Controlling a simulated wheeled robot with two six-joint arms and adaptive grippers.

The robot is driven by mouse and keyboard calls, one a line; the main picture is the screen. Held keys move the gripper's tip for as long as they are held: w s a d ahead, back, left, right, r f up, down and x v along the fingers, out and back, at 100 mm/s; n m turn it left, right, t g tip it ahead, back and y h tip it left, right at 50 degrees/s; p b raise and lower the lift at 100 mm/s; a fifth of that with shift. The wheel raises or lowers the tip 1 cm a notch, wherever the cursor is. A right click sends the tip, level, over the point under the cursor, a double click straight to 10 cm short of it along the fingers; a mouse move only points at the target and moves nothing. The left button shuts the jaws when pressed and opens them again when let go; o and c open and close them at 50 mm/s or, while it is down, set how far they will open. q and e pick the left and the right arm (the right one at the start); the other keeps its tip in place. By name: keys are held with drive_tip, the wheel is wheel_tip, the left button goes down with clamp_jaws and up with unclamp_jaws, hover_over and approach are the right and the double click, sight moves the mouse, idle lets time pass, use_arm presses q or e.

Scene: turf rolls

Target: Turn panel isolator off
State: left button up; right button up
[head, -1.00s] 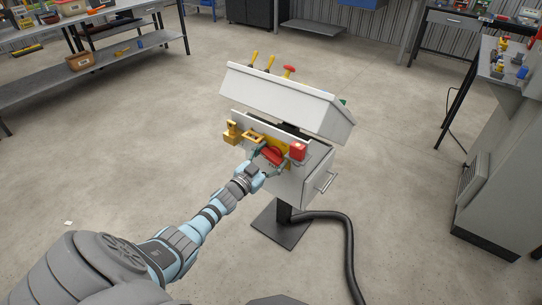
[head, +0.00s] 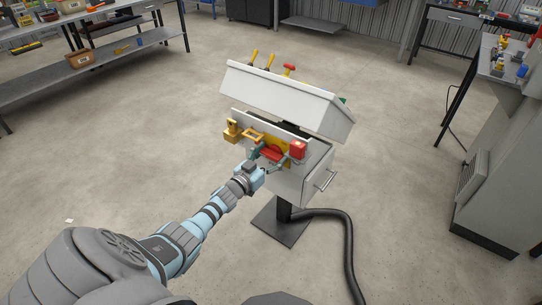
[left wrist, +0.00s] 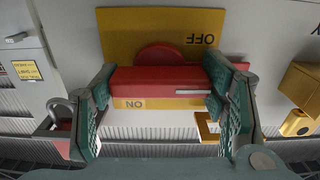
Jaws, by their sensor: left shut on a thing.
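The isolator's red handle (left wrist: 160,85) sits on a yellow plate (left wrist: 115,35) on the front of the grey panel box. In the left wrist view the handle lies level across the picture, with an upside-down OFF label at upper right and an upside-down ON label (left wrist: 135,104) just below it. My left gripper (left wrist: 160,92) has one green finger at each end of the handle and is shut on it. In the head view the handle (head: 271,153) shows between the fingers of my left gripper (head: 271,156). My right gripper is out of view.
A red padlock (head: 298,149) hangs close right of the handle. A yellow padlock (head: 232,131) and a yellow hasp (head: 253,136) are on its left. A sloped white console (head: 285,100) overhangs above. A black hose (head: 350,245) runs from the stand's foot. The floor around is clear.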

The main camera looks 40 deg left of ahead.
use_arm(q)
drive_tip(key=o, duration=1.2)
drive_tip(key=shift+c, duration=0.2)
drive_tip(key=shift+s, duration=0.1)
drive_tip(key=s, duration=1.1)
drive_tip(key=shift+s+d, duration=0.15)
drive_tip(key=shift+s, duration=0.25)
